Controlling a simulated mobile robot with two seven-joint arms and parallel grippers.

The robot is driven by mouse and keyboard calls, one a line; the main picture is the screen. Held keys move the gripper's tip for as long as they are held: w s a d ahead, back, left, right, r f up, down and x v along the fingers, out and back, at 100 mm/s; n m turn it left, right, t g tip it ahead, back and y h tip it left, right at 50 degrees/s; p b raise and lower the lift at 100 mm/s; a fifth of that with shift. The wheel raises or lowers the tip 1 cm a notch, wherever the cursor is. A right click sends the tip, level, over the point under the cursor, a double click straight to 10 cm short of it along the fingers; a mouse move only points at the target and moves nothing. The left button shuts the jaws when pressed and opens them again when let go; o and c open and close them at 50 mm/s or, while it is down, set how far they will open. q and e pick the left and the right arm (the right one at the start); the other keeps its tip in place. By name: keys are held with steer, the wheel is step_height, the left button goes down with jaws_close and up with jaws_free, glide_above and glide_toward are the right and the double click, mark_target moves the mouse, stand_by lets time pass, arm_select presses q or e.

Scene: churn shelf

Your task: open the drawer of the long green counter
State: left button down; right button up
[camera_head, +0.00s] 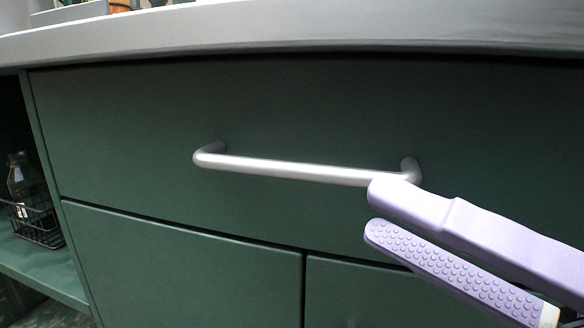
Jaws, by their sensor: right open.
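The long green counter's drawer (130,120) fills the upper middle of the view, and its front looks flush with the counter. A silver bar handle (290,168) runs across it, tilted slightly down to the right. My right gripper (372,212), with light purple fingers, comes in from the lower right. Its fingers are apart with nothing between them. The upper fingertip overlaps the handle's right end in the picture; I cannot tell whether they touch. The lower finger's studded pad shows below the handle. My left gripper is not in view.
The counter's pale grey top (300,28) overhangs the drawer. Green cupboard doors (190,265) lie below it. At the left, an open shelf (35,265) holds a black wire basket (38,222) with a bottle (20,180). A few partly cropped objects stand on the counter top at the upper left.

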mark_target(318, 181)
steer(key=x, duration=0.3)
steer(key=shift+s+a+r, duration=0.15)
steer(key=shift+s+a, duration=0.05)
steer(key=shift+s, duration=0.1)
steer(key=x, duration=0.4)
steer(key=shift+w+p, duration=0.3)
steer(key=shift+w, duration=0.05)
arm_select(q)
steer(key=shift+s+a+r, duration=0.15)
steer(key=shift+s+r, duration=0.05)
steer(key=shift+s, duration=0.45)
arm_select(e)
steer(key=shift+w+a+r, duration=0.1)
steer(key=shift+w+a, duration=0.1)
steer(key=shift+a, duration=0.2)
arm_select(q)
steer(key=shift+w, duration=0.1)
arm_select(e)
jaws_close()
